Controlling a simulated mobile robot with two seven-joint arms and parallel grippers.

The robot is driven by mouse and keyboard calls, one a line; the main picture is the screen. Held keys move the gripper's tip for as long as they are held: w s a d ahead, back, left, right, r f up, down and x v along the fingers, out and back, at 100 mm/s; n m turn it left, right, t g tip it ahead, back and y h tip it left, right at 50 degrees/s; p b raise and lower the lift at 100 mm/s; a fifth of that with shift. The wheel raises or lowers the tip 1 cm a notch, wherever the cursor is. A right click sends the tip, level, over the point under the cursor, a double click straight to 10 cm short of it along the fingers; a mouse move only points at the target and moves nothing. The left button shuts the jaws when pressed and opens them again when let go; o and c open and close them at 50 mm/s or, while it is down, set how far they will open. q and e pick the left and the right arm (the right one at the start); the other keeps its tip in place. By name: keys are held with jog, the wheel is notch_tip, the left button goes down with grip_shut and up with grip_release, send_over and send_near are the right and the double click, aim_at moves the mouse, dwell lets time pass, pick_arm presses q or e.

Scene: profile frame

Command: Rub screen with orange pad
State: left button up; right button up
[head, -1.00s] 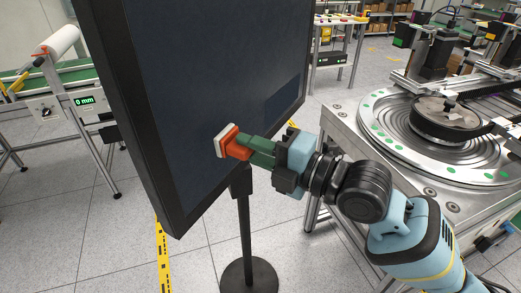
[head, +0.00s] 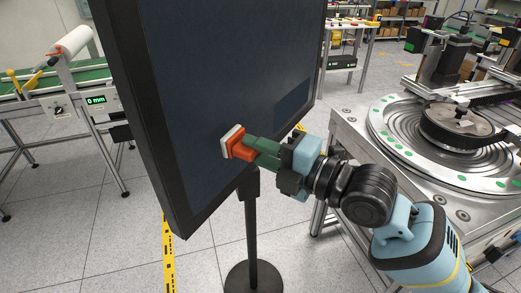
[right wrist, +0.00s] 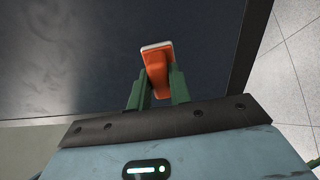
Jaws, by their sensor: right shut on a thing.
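The screen (head: 215,75) is a large dark panel with a black frame, upright on a black stand (head: 251,225) in the head view. The orange pad (head: 236,145) has a pale face turned toward the lower part of the screen. I cannot tell whether that face touches the glass. My right gripper (head: 250,149) is shut on the pad, its green fingers on the orange body. The right wrist view shows the pad (right wrist: 157,68) between the fingers, with the dark screen (right wrist: 60,60) behind it. My left gripper is not in view.
A metal machine table with a round grooved plate (head: 405,150) stands close at the right, beside my right arm. A conveyor frame with a white roll (head: 70,45) is at the left. Yellow tape (head: 169,262) marks the floor. Open floor lies below the screen.

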jog(key=shift+w+a, duration=0.35)
jog(key=shift+a, duration=0.25)
